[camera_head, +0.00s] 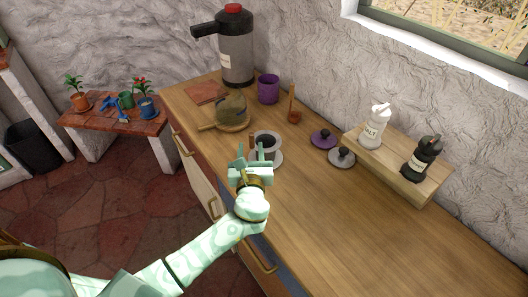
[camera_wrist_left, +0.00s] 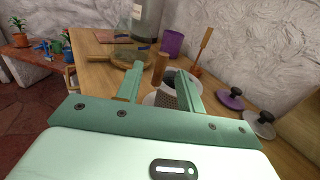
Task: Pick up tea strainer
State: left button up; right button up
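The tea strainer appears to be the grey, mesh-like cup (camera_head: 267,140) with a short wooden handle on its left side. It stands upright on a pale saucer (camera_head: 279,158) on the counter. In the left wrist view the strainer's mesh side (camera_wrist_left: 167,98) and its upright wooden handle (camera_wrist_left: 160,70) show between my fingers, partly hidden by the right one. My left gripper (camera_head: 251,153) is open and empty, just in front of the strainer; its fingers (camera_wrist_left: 159,72) point toward it. Whether they touch it I cannot tell. My right gripper is not in view.
A glass teapot (camera_head: 231,108) on a wooden board and a purple cup (camera_head: 268,88) stand behind. A wooden spoon-like utensil (camera_head: 294,110) and two lids (camera_head: 342,157) are to the right. A raised shelf (camera_head: 390,167) holds two jars. The counter's front right is clear.

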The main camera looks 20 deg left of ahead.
aim_at(251, 138)
pick_arm(q)
jog(key=x, duration=0.5)
jog(key=shift+w+r+b, duration=0.1)
jog(key=shift+w+b, duration=0.25)
jog(key=shift+b, duration=0.05)
jog(key=shift+r, duration=0.1)
grip_shut()
